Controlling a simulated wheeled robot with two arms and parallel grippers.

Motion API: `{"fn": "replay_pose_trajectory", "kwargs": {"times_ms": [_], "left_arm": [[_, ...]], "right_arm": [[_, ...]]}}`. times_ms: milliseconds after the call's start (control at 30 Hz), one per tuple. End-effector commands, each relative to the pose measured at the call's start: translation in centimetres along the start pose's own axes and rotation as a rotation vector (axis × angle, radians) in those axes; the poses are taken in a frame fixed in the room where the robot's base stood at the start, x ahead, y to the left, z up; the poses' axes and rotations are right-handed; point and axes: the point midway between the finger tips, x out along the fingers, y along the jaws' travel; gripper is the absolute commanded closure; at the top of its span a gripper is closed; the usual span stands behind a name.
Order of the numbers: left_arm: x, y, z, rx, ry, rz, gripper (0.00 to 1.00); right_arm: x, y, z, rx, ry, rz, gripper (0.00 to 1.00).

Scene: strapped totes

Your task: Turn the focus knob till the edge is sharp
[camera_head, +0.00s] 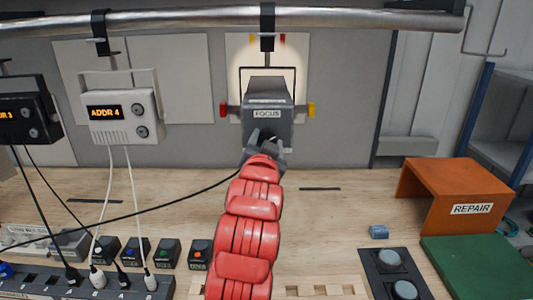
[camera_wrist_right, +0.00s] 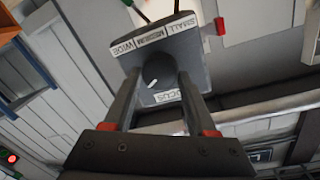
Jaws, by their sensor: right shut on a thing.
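The grey lamp housing (camera_head: 267,100), labelled FOCUS, hangs from the metal rail. A pale round patch of light (camera_head: 246,58) lies on the white panel behind it, partly hidden by the housing; its edge is too small to judge. My right gripper (camera_head: 264,145) is at the housing's near face, its arm coming up from below. In the right wrist view the dark round focus knob (camera_wrist_right: 157,70), with a white mark, sits between the two fingers, and the gripper is shut on it. Size labels (camera_wrist_right: 153,36) show above the knob. My left gripper is not in view.
A white ADDR 4 box (camera_head: 122,116) and a black box (camera_head: 28,112) hang at left, cables running to a power strip (camera_head: 40,282). An orange REPAIR stand (camera_head: 440,186) and green mat (camera_head: 480,265) are at right.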

Motion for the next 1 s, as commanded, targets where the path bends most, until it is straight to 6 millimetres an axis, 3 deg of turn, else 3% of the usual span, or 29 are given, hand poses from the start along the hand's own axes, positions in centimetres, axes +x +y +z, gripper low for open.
{"fn": "replay_pose_trajectory", "kwargs": {"times_ms": [233,267,400,767,1000], "left_arm": [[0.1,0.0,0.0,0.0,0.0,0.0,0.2],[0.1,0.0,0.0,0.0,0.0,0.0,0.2],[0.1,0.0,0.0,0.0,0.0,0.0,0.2],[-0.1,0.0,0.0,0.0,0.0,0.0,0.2],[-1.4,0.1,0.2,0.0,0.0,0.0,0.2]], "right_arm": [[0.0,0.0,0.1,-0.001,-0.004,0.002,0.98],[0.0,0.0,0.1,-0.001,-0.004,0.002,0.39],[0.0,0.0,0.1,-0.001,-0.004,0.002,0.14],[-0.3,0.0,0.1,-0.001,-0.003,0.0,0.13],[-3.8,-0.1,0.3,0.002,-0.001,-0.004,0.13]]}}
